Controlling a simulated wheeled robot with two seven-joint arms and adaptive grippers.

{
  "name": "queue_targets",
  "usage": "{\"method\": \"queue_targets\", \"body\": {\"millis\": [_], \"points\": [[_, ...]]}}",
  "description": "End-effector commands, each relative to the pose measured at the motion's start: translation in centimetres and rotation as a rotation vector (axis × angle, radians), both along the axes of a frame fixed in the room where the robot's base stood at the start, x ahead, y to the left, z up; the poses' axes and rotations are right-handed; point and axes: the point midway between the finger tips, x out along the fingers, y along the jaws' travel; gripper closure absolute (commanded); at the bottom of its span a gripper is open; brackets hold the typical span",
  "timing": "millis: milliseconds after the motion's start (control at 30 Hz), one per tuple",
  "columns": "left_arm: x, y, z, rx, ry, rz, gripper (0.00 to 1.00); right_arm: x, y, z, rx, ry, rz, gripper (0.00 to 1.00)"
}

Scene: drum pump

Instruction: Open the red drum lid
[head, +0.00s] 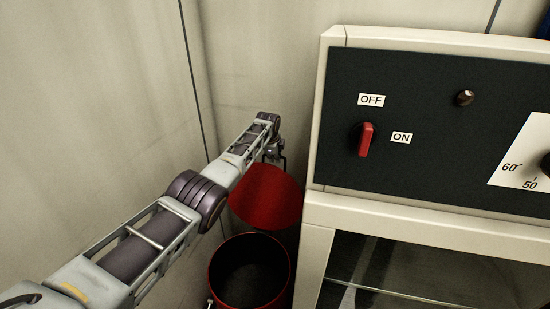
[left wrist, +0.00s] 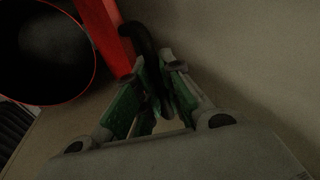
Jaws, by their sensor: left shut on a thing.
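The red drum (head: 287,262) stands on the floor at the lower middle of the head view, its dark inside showing. Its red lid (head: 265,195) is raised and tilted above the back of the opening. My left gripper (head: 274,153) is at the top edge of the lid. In the left wrist view my left gripper (left wrist: 155,100) is shut on a black curved handle (left wrist: 138,38) beside the red lid (left wrist: 103,30). The open mouth of the drum (left wrist: 45,50) is at the upper left there. My right gripper is not in view.
A control cabinet (head: 430,215) stands close to the right of the drum, with a red switch (head: 366,139) on its dark panel. Pale walls (head: 90,90) close off the left and back. The gap around the drum is narrow.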

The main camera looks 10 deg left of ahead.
Motion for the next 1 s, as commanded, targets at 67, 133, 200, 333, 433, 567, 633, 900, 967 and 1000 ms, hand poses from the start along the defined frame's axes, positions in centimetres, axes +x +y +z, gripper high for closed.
{"method": "queue_targets", "body": {"millis": [67, 133, 200, 333, 433, 567, 633, 900, 967, 1000], "points": [[0.01, 0.02, 0.0, -0.002, 0.0, 0.004, 1.0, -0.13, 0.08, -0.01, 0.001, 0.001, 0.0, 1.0], [0.01, 0.02, 0.0, -0.002, 0.0, 0.004, 1.0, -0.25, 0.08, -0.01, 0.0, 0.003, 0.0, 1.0], [0.01, 0.01, 0.02, -0.002, 0.0, 0.004, 1.0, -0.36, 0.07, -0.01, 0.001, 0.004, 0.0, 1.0], [0.02, 0.01, 0.03, -0.002, -0.001, 0.004, 0.89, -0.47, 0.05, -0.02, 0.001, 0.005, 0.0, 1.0], [0.01, 0.01, 0.04, -0.001, 0.0, 0.003, 0.77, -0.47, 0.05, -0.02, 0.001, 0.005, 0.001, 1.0], [0.01, 0.01, 0.03, -0.001, 0.0, 0.002, 0.69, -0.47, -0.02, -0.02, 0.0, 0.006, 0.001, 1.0], [0.01, 0.01, 0.02, -0.001, 0.0, 0.002, 0.69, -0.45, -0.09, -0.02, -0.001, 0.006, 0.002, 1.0], [0.0, 0.01, 0.05, 0.0, 0.0, 0.001, 0.69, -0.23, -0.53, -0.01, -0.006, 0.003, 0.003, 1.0], [-0.03, 0.01, 0.11, 0.0, 0.0, 0.001, 0.69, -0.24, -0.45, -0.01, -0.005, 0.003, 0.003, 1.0], [-0.04, 0.01, 0.16, 0.0, 0.0, 0.001, 0.69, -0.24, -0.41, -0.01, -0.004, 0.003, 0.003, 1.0]]}}
